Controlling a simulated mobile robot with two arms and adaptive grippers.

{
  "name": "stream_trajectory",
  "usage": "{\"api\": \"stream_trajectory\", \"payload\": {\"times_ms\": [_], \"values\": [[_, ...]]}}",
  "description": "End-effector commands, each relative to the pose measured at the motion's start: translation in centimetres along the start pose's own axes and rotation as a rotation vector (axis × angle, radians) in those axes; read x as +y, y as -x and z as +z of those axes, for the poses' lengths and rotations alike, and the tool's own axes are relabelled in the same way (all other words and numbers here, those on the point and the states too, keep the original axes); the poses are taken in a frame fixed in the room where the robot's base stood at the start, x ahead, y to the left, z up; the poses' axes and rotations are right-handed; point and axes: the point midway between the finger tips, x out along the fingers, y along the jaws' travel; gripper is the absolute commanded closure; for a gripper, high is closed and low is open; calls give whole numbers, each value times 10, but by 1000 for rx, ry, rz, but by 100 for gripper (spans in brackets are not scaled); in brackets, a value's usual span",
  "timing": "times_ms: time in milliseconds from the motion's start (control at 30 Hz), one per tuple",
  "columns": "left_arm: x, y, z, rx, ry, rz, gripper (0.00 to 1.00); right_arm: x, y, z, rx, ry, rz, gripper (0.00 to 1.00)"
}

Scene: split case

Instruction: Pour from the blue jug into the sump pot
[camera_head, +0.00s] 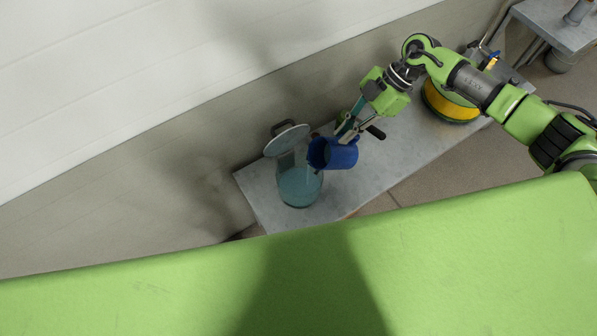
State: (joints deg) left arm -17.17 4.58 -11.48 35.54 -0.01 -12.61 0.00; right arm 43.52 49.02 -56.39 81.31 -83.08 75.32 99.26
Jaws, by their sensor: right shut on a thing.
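The blue jug (342,155) is held tilted by my right gripper (349,128), its mouth turned to the left. My right gripper is shut on the jug; its fingers partly hide the jug's upper side. The sump pot (299,186) looks like a clear vessel with bluish-green contents, standing near the left end of the grey bench. The jug's mouth is over the pot's right side, and a thin pale streak shows between them. A grey round lid (286,140) with a dark handle stands tilted at the pot's back. My left gripper is not in view.
The grey bench (385,178) runs from lower left to upper right along the wall. A yellow and green round container (450,104) stands at its far right, with small items behind it.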

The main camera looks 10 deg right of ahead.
Motion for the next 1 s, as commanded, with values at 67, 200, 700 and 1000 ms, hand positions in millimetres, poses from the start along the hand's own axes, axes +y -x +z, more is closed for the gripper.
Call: {"api": "stream_trajectory", "payload": {"times_ms": [67, 200, 700, 1000], "values": [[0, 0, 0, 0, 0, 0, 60, 1, 1, -1, -1, 1, 2, 100], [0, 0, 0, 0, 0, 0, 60, 1, 0, 0, -5, 1, 2, 100], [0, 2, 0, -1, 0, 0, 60, 2, 1, 2, -34, 1, 3, 100], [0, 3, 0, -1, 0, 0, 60, 2, 2, 2, -51, 1, 5, 100]]}}
